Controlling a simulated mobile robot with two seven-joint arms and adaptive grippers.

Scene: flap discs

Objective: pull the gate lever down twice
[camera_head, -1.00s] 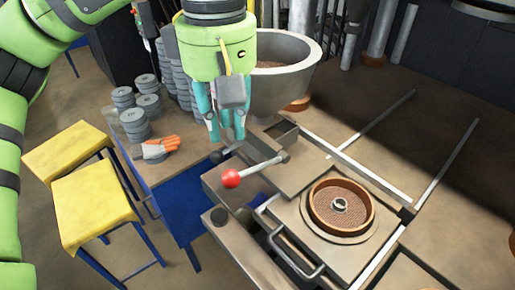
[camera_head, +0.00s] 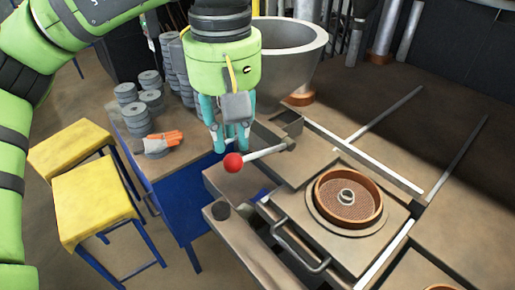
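The gate lever (camera_head: 266,153) is a pale rod with a red ball knob (camera_head: 233,162) at its left end and a grey pivot at its right end. It points left and slightly down in the picture, beside the hopper. My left gripper (camera_head: 232,148) has teal fingers pointing down, just above or behind the red knob in the picture. Its fingertips look apart, and I see nothing held between them. Whether a finger touches the knob or rod cannot be told. My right gripper is not in view.
A grey hopper (camera_head: 291,67) stands right behind my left gripper. A brown round mould (camera_head: 348,222) sits on the machine at right. Two yellow stools (camera_head: 92,200) stand left.

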